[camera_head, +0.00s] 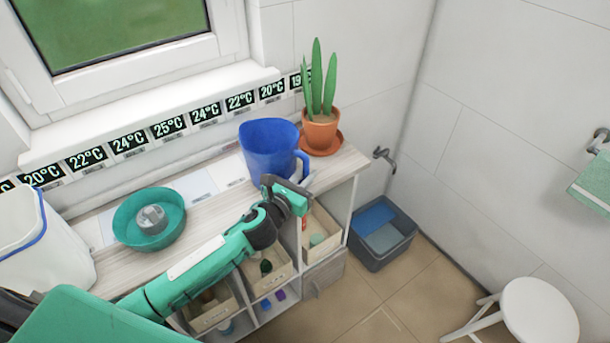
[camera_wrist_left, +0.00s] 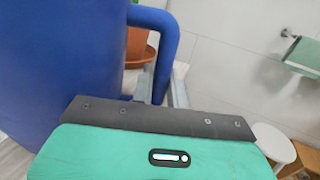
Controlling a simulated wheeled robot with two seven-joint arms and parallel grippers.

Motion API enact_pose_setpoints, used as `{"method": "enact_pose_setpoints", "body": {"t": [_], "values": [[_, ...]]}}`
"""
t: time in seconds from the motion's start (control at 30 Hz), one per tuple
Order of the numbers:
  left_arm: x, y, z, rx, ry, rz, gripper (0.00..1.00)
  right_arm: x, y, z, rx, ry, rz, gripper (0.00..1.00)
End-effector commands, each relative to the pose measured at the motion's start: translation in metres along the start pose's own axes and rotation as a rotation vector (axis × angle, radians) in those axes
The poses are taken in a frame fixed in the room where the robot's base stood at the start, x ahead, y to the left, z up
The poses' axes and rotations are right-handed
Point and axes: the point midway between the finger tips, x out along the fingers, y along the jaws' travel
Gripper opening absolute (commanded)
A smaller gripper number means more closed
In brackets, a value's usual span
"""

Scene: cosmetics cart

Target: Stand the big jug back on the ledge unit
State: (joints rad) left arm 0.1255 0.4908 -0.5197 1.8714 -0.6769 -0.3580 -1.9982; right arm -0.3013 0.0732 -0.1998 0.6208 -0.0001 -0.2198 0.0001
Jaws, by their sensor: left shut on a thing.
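The big blue jug (camera_head: 268,150) is upright over the right part of the ledge unit (camera_head: 338,170), left of the potted plant. My left gripper (camera_head: 298,184) is shut on the jug's handle. In the left wrist view the jug (camera_wrist_left: 65,65) fills the left side, and its handle comes down between the fingers of my left gripper (camera_wrist_left: 158,90). The gripper and arm hide part of the jug's base, so I cannot tell if it touches the ledge. My right gripper is out of view.
A plant in a terracotta pot (camera_head: 321,132) stands close right of the jug. A green bowl (camera_head: 150,235) and a white container (camera_head: 40,240) are on the left. A grey bin (camera_head: 382,255) and a white stool (camera_head: 540,308) stand on the floor.

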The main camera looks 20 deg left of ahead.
Motion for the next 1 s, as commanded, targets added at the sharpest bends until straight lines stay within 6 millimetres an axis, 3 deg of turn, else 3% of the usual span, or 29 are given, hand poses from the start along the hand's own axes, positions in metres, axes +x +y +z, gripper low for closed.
{"method": "enact_pose_setpoints", "body": {"t": [0.03,0.13,0.5,1.0], "values": [[0.0,0.0,-0.002,0.001,0.001,0.0,0.17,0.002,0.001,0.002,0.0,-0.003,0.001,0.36],[0.0,0.0,-0.002,0.001,0.001,0.0,0.37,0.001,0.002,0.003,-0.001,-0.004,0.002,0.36],[-0.002,0.0,0.003,0.0,0.001,0.0,0.37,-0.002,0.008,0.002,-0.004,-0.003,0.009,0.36],[-0.09,0.0,-0.001,0.002,0.001,0.0,0.37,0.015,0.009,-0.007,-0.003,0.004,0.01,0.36]]}}
